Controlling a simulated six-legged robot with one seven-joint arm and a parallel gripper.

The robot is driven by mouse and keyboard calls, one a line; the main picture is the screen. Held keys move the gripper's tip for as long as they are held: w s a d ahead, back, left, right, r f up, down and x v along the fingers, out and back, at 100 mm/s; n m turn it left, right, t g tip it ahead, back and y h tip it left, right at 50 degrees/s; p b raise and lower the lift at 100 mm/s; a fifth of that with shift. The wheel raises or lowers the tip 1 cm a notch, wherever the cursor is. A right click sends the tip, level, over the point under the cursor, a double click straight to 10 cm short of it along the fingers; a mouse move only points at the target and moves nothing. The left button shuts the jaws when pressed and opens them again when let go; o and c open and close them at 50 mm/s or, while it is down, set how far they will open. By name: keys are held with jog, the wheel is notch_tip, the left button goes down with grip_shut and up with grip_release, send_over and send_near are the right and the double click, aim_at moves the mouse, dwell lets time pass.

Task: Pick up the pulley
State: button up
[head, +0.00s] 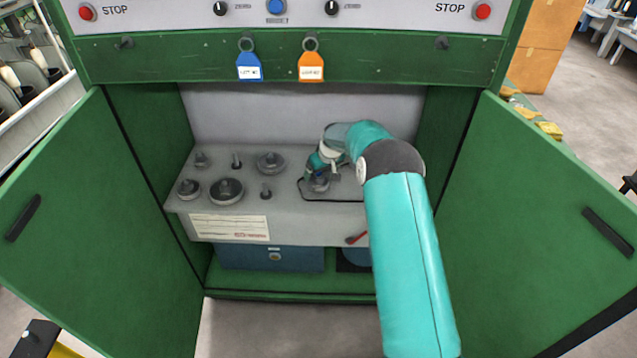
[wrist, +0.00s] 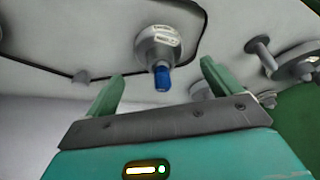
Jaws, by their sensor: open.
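A grey round part with a pale label and a blue stem (wrist: 158,48) lies just beyond my fingertips in the wrist view. In the head view a grey round part (head: 319,184) sits inside a dark outline on the shelf, partly covered by my gripper (head: 318,166). I take it for the pulley, but cannot be sure. My gripper (wrist: 160,85) is open, its two green fingers apart. The blue stem points into the gap between them. Nothing is held.
Several grey wheel-like parts and pegs stand on the shelf (head: 180,205) to the left, such as a large dark wheel (head: 227,191) and another wheel (head: 271,163). Green cabinet doors (head: 95,225) stand open on both sides. A blue drawer (head: 270,258) is below.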

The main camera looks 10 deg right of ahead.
aim_at(318, 177)
jog(key=shift+x, duration=2.7)
jog(key=shift+w+r, duration=0.1)
jog(key=c, duration=1.2)
notch_tip(318, 177, up, 10)
jog(key=shift+a, duration=0.1)
